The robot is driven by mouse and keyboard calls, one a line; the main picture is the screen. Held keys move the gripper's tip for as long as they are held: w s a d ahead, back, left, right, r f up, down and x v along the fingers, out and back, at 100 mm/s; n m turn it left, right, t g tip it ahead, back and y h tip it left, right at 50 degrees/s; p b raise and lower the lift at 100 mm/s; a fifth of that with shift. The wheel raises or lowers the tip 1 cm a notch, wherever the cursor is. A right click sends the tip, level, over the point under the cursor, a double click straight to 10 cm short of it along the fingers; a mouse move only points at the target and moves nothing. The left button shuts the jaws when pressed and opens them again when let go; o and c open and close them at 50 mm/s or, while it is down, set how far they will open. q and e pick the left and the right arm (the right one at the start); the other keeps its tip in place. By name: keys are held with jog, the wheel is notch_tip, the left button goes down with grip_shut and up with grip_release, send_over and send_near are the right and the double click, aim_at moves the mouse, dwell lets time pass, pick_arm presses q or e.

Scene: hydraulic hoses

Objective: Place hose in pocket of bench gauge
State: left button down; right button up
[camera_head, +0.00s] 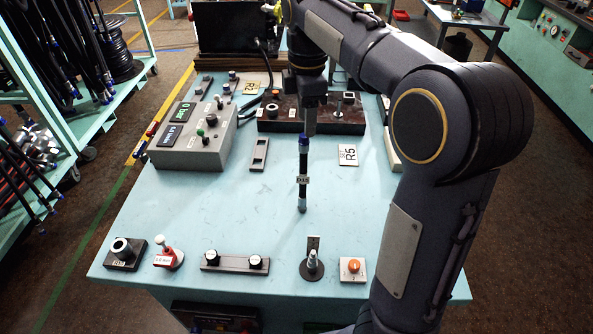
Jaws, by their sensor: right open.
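I cannot tell for sure which fixture is the bench gauge. A dark block with round fittings (268,126) stands behind the gripper, partly hidden by it. A small slotted grey plate (259,154) lies left of the hose. My left gripper is out of view.
Several small fixtures line the front edge, including a two-knob bar (236,264). The bench top (220,205) between is clear. My right arm hides the right side.

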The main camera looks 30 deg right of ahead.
aim_at(303, 146)
jog(key=f, duration=0.4)
jog(key=a+f, duration=0.1)
jog(key=f, duration=0.1)
jog(key=shift+s+f+p, duration=0.35)
jog(key=shift+f, duration=0.45)
grip_shut()
